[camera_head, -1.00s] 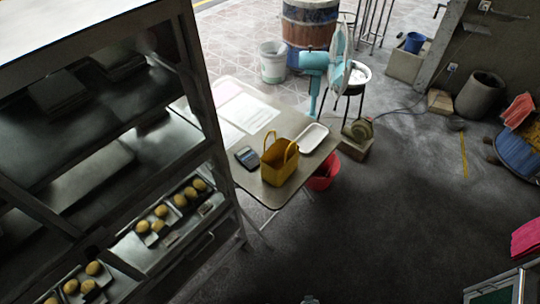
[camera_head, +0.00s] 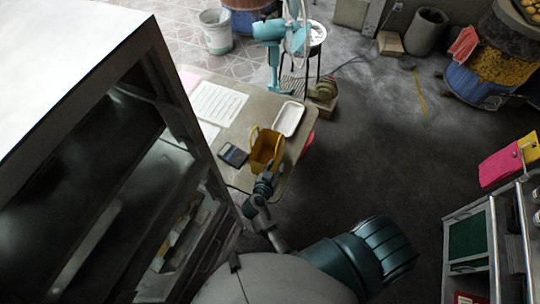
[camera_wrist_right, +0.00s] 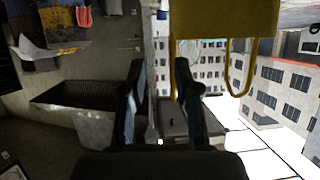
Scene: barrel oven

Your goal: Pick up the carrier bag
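The yellow carrier bag (camera_head: 265,146) stands upright on the small table (camera_head: 239,179), handles up. My right gripper (camera_head: 266,180) is at its near side, in front of the bag's lower part in the head view. In the right wrist view, my right gripper (camera_wrist_right: 160,75) has its two dark fingers apart, with nothing held between them. There the bag (camera_wrist_right: 225,18) appears upside down at the top right, its handles hanging down, beyond one fingertip. I cannot tell whether finger and bag touch. My left gripper is not in view.
A dark calculator (camera_head: 233,154) lies left of the bag, a white tray (camera_head: 288,119) right of it, and papers (camera_head: 217,103) behind. A tall metal rack (camera_head: 150,60) stands close on the left. A teal fan (camera_head: 271,32) is behind the table.

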